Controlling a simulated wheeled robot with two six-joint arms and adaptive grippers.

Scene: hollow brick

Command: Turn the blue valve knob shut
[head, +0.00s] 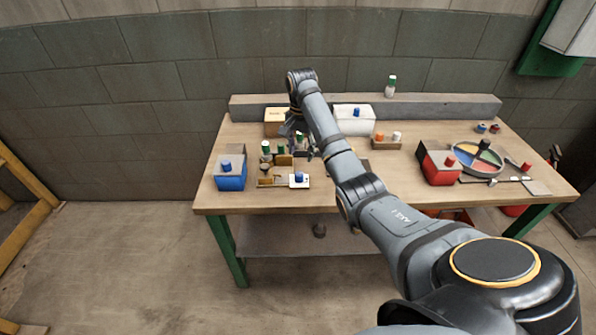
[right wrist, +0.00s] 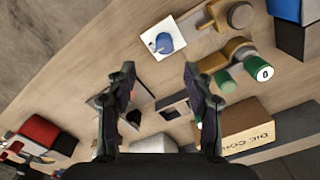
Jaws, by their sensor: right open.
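A blue knob (head: 299,177) stands on a small white plate (head: 305,184) near the front of the workbench. In the right wrist view, the blue knob (right wrist: 164,42) sits on its square white plate (right wrist: 152,49), just beyond the gap between my fingertips. My right gripper (right wrist: 160,75) is open, with nothing between its fingers, and is apart from the knob. In the head view, my right gripper (head: 305,145) is above the table behind the knob, partly hidden by the arm. My left gripper is not in view. The turn position of the knob cannot be told.
A blue box (head: 230,179) stands left of the knob. Wooden blocks (head: 265,182) and green-capped bottles (head: 266,148) are close by on its left and behind. A red box (head: 438,168) and a coloured round tray (head: 475,159) are at right.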

